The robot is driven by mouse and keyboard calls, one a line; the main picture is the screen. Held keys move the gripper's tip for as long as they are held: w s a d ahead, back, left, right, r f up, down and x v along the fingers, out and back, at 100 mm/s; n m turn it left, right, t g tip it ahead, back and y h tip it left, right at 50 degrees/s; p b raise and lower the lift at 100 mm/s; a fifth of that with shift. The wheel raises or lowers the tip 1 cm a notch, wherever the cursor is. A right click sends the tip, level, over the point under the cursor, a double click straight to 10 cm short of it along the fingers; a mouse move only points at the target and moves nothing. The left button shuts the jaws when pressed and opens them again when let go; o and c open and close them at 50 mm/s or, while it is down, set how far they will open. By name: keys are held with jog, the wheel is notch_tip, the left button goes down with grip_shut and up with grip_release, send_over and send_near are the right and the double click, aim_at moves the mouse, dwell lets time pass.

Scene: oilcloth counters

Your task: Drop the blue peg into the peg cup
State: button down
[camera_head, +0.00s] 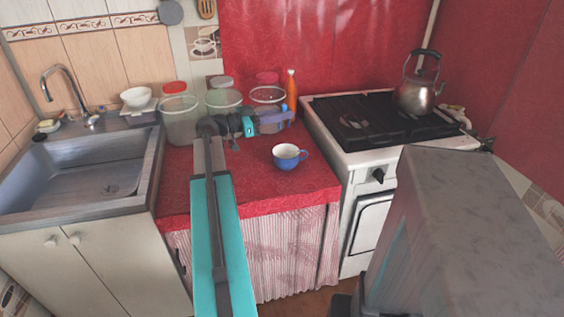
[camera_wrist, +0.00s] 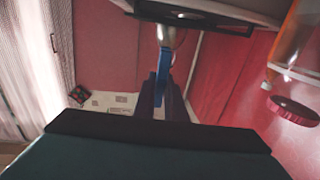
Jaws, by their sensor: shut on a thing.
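My gripper (camera_head: 276,119) is stretched out over the red counter, in front of the glass jars. It is shut on the blue peg, which shows between the dark fingers in the wrist view (camera_wrist: 163,65). In the head view the peg is small and hard to tell from the bluish fingers. A blue cup with a white inside (camera_head: 285,163), the only cup on the counter, stands upright below and slightly right of the fingertips, apart from them. Its handle points right. I cannot see this cup in the wrist view.
Several glass jars (camera_head: 180,121) with coloured lids and an orange bottle (camera_head: 291,91) stand behind my gripper. A white stove (camera_head: 390,158) with a metal kettle (camera_head: 417,95) is to the right. A sink (camera_head: 75,178) is to the left. The red counter's front (camera_head: 250,196) is clear.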

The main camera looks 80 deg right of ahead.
jog(key=shift+s+a+r+m+g+y, duration=0.15)
jog(key=shift+s+m+y, duration=0.15)
jog(key=shift+s, duration=0.4)
jog(key=shift+s+a+r+m+g+y, duration=0.1)
jog(key=shift+s+m+g+y, duration=0.1)
jog(key=shift+s+y, duration=0.35)
jog(key=shift+s+f, duration=0.1)
jog(key=shift+f, duration=2.95)
jog(key=c, duration=1.7)
grip_release()
jog(key=shift+c, duration=0.2)
jog(key=b+v, duration=0.1)
jog(key=v, duration=1.3)
jog(key=shift+b, duration=0.3)
jog(key=shift+s, duration=0.15)
